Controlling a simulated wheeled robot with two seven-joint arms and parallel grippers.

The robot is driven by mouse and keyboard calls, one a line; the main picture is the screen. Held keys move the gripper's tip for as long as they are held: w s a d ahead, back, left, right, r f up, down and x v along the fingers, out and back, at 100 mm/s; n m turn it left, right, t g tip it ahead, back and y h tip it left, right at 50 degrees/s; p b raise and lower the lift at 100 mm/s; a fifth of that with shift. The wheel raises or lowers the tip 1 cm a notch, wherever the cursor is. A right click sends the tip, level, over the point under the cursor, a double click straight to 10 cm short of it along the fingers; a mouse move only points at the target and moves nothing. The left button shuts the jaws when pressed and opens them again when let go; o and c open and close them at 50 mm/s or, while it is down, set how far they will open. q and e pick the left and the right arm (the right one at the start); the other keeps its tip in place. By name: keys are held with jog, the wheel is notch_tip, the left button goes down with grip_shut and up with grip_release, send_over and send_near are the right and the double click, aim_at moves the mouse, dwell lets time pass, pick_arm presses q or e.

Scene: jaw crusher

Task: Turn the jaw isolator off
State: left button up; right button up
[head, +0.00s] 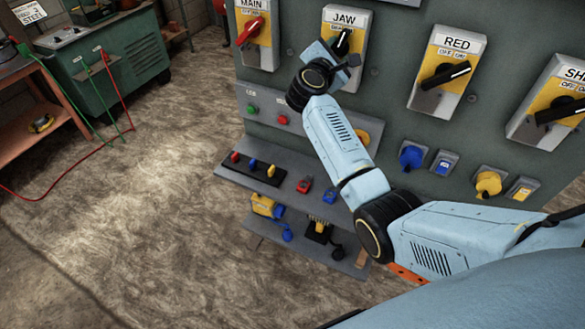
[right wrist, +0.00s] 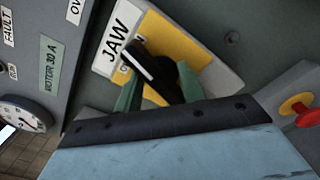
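The jaw isolator (head: 350,18) is a grey and yellow plate labelled JAW with a black rotary handle. It also shows in the right wrist view (right wrist: 178,42), where its black handle (right wrist: 148,66) points toward the label. My right gripper (head: 343,53) is in front of this plate and hides its lower part in the head view. In the right wrist view its green fingers (right wrist: 158,87) stand apart on either side of the handle. Whether they touch it I cannot tell. The small OFF and ON marks are partly hidden. My left gripper is not in view.
The MAIN isolator (head: 256,40) with a red handle is on the left. The RED isolator (head: 446,75) and another (head: 552,100) are on the right. Buttons and padlocks sit below, with shelves (head: 250,180) jutting out. A red mushroom button (right wrist: 308,115) is close by.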

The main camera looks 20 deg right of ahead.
jog(key=f+b+v, duration=0.1)
jog(key=b+v, duration=0.3)
jog(key=v, duration=1)
jog(key=a+f+n+t+y+b, duration=0.2)
jog(key=f+n+t+y+b, duration=0.1)
jog(key=f+n, duration=0.9)
jog(key=a+f+n+t+y+b, duration=0.3)
jog(key=f+n+y+b, duration=0.1)
jog(key=f+n, duration=0.9)
jog(key=shift+w+f+t+b, duration=0.3)
jog(key=shift+f+t, duration=0.1)
jog(key=shift+f, duration=0.5)
jog(key=d+r+m+g+h+p, duration=0.1)
jog(key=d+r+m+g+h, duration=0.25)
jog(key=r+m, duration=1)
jog(key=d+r+m+g+h+p, duration=0.2)
jog(key=d+r+m+g+h, duration=0.15)
jog(key=r+m, duration=0.95)
jog(key=shift+n, duration=0.55)
jog(key=x, duration=0.4)
jog(key=p+x, duration=0.1)
jog(key=x, duration=0.3)
jog(key=w+r+p+x, duration=0.1)
jog(key=x, duration=0.4)
jog(key=shift+a, duration=0.4)
